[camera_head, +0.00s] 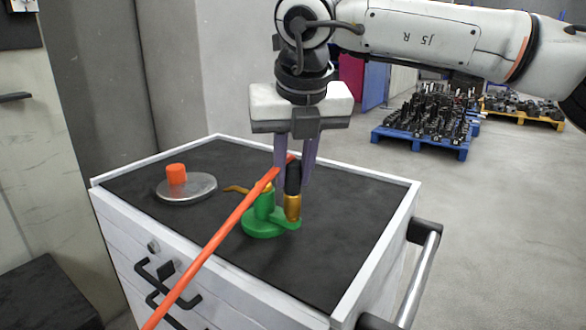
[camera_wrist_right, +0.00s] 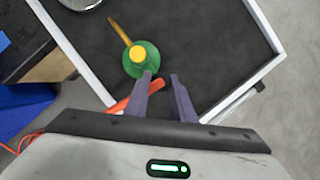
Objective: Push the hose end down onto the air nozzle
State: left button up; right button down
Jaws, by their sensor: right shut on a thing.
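My right gripper (camera_head: 295,178) points straight down, its purple fingers on either side of the black hose end (camera_head: 293,176). The orange hose (camera_head: 222,232) leads from the top of this end down to the lower left. Directly below the black end is the brass air nozzle (camera_head: 292,208), upright on the green jack (camera_head: 262,226). The two look lined up and meet in the picture; I cannot tell how far one sits over the other. In the wrist view, the gripper (camera_wrist_right: 164,78) shows beside the green jack (camera_wrist_right: 141,68); nozzle and hose end are not clear there. My left gripper is not in view.
The jack stands on the black top of a white cart (camera_head: 350,225) with a raised rim. A round metal plate (camera_head: 200,190) with an orange cylinder (camera_head: 176,174) lies to the left. The jack's brass handle (camera_head: 236,189) points left. The cart top's right side is clear.

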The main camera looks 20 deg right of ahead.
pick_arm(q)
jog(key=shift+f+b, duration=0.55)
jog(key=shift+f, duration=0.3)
pick_arm(e)
jog(key=shift+f, duration=0.65)
jog(key=c, duration=1.4)
grip_release()
jog(key=shift+c, duration=0.2)
jog(key=shift+s+r, duration=0.1)
jog(key=shift+r, duration=0.25)
pick_arm(q)
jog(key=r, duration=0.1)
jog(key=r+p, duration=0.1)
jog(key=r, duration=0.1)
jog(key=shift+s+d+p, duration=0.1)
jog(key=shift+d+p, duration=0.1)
jog(key=shift+p, duration=0.1)
pick_arm(e)
jog(key=v, duration=0.9)
jog(key=shift+s+r, duration=0.25)
jog(key=shift+r, duration=0.1)
